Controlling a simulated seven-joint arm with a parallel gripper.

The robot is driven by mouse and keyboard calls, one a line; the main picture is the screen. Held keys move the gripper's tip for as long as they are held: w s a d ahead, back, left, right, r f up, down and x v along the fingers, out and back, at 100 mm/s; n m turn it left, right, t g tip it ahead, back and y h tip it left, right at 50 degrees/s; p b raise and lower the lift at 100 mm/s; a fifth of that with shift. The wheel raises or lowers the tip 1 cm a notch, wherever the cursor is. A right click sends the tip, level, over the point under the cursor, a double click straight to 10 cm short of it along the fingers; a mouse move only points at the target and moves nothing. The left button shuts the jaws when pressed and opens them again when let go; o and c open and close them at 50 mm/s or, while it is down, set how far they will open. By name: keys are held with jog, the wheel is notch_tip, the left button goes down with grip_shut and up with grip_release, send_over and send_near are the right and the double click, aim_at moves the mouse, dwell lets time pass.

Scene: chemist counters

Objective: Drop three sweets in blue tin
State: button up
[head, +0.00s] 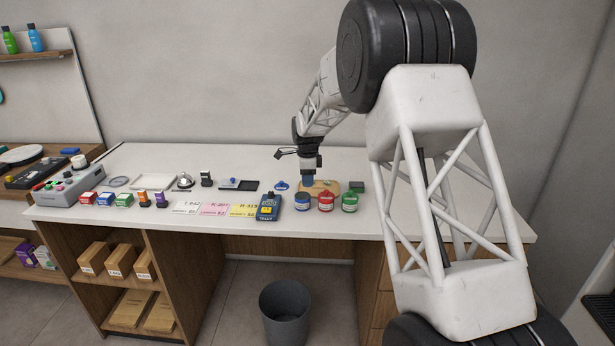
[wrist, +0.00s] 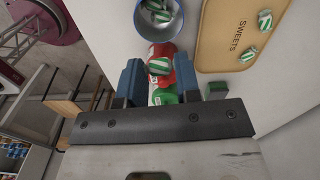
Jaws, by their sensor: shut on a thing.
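My gripper (wrist: 158,74) is shut on a green-and-white striped sweet (wrist: 160,66), held between its blue fingertips. In the head view my gripper (head: 308,178) hangs over the counter, just behind the blue tin (head: 302,201). The open blue tin (wrist: 140,27) lies just beyond the fingertips in the wrist view, with striped sweets (wrist: 158,10) inside; their exact number is unclear. The tan tray marked SWEETS (wrist: 222,55) is on the right, with two striped sweets (wrist: 264,19) (wrist: 248,54) on its visible part. The held sweet is too small to make out in the head view.
A red tin (head: 325,201) and a green tin (head: 349,202) stand right of the blue tin. A blue card terminal (head: 268,207) stands close on its left. A blue lid (head: 281,185) lies behind, and a dark green block (head: 357,187) sits at the tray's right end.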

jog(key=shift+f, duration=2.3)
jog(key=o, duration=1)
jog(key=shift+r, duration=3.9)
